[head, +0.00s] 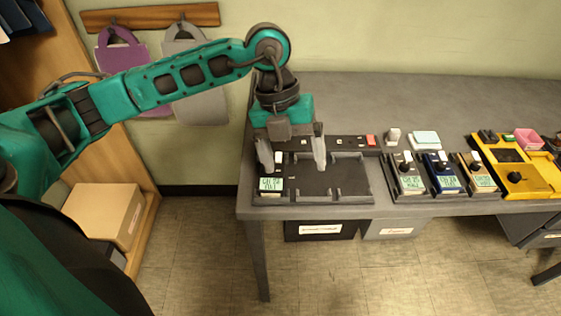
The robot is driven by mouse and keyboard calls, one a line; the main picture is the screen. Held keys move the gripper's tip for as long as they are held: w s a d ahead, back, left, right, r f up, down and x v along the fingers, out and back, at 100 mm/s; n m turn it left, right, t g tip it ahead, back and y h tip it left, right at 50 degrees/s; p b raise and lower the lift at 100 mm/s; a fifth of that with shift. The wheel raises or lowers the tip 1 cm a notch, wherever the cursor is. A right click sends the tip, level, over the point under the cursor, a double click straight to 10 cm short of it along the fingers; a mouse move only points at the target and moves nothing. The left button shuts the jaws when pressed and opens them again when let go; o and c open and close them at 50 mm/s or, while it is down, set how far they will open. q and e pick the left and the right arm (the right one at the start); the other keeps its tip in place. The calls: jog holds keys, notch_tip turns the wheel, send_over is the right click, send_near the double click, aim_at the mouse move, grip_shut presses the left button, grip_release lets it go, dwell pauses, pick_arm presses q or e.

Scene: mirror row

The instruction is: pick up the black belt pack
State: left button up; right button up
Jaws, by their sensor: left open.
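The black belt pack (271,184) sits at the left end of a black charging tray (350,196) on the grey table. Its pale screen faces up, and its upper part is partly hidden by my gripper. My left gripper (293,165) hangs over the left part of the tray with its fingers pointing down and apart. Its left finger is just above the pack and its right finger is over the tray's middle. I see nothing between the fingers; whether a finger touches the pack, I cannot tell. My right gripper is out of view.
Grey (408,182), blue (440,182) and tan (477,182) packs stand in a row to the right. A yellow unit (525,184) is beyond them. The table's back is clear.

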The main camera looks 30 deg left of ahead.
pick_arm(q)
jog(key=w+a+r+n+t+y, duration=0.1)
jog(key=w+a+r+n+y, duration=0.15)
jog(key=a, duration=0.45)
send_over(272, 184)
jog(key=w+a, duration=0.2)
jog(key=w, duration=0.1)
jog(key=shift+m+y, duration=0.35)
jog(key=shift+y, duration=0.1)
jog(key=f, duration=0.7)
jog(key=shift+s+f, duration=0.1)
jog(key=shift+s, duration=0.15)
jog(key=shift+w+f, duration=0.15)
jog(key=shift+f, duration=1.3)
jog(key=shift+w+f, duration=0.15)
jog(key=shift+f, duration=1.3)
jog(key=c, duration=1.2)
jog(key=shift+c, duration=0.2)
jog(key=shift+r, duration=0.15)
